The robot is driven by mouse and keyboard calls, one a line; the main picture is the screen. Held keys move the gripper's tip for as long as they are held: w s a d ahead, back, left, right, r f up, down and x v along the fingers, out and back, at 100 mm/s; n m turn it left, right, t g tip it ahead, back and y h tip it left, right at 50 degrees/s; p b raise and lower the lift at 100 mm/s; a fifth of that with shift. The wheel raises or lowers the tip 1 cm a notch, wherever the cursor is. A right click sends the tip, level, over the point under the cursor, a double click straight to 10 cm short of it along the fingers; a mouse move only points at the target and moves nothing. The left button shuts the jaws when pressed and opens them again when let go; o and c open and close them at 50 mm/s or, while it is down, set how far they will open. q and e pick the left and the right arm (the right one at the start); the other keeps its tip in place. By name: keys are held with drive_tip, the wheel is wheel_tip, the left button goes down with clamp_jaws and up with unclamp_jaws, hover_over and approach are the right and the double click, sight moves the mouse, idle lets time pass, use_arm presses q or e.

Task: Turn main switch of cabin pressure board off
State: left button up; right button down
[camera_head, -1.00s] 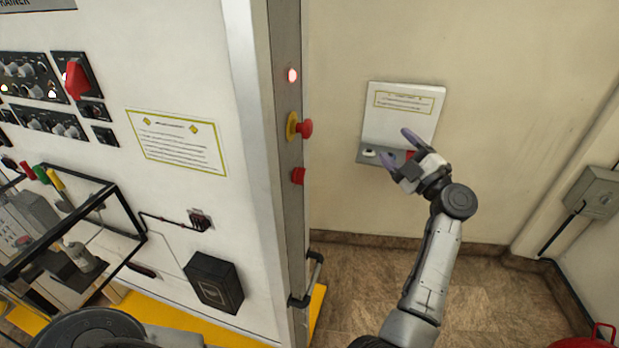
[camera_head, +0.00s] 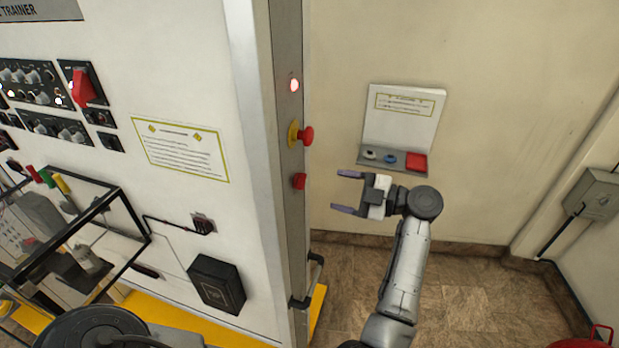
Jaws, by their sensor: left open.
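A white wall board (camera_head: 402,120) with a yellow-framed label hangs on the beige wall right of the trainer cabinet. Its lower grey ledge carries a pale button (camera_head: 370,154), a blue button (camera_head: 390,158) and a red square switch (camera_head: 416,162). I cannot read the label, so I cannot tell whether this is the cabin pressure board. My right gripper is not in view.
A red lever switch (camera_head: 83,87) sits on the cabinet front. A grey box (camera_head: 598,194) is at right.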

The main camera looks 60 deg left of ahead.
sight(300, 181)
use_arm(q)
drive_tip(key=p+x, duration=0.2)
drive_tip(key=x, duration=0.6)
drive_tip(key=shift+c, duration=0.3)
